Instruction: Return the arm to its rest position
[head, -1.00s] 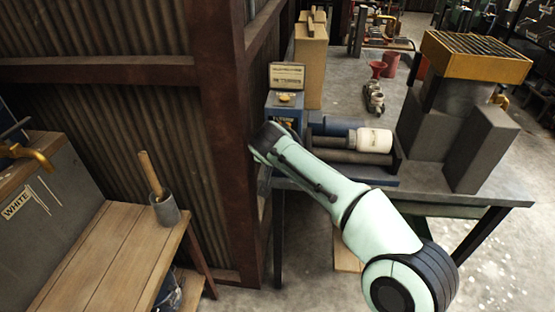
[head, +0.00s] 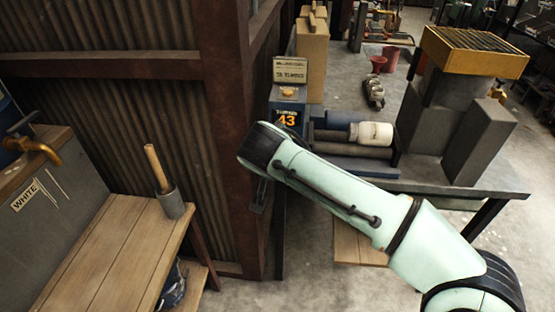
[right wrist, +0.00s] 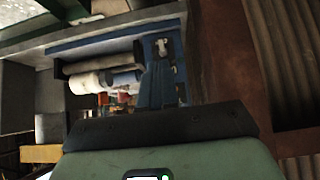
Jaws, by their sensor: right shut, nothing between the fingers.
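My right arm (head: 340,190) is pale green with black bands. It reaches in from the lower right in the head view, its wrist near the rusty post. My right gripper (head: 258,198) hangs below the wrist, mostly hidden, with a small grey part showing beside the post. It is shut and holds nothing. The right wrist view shows a dark bar and a pale green housing in front. My left gripper is not in view.
A rusty post (head: 232,130) and corrugated wall stand close left of my wrist. Behind it are a blue counter box (head: 288,112) reading 43 and a white roller (head: 374,134) on a bench. A wooden bench (head: 105,245) holds a grey cup (head: 170,203) with a wooden handle.

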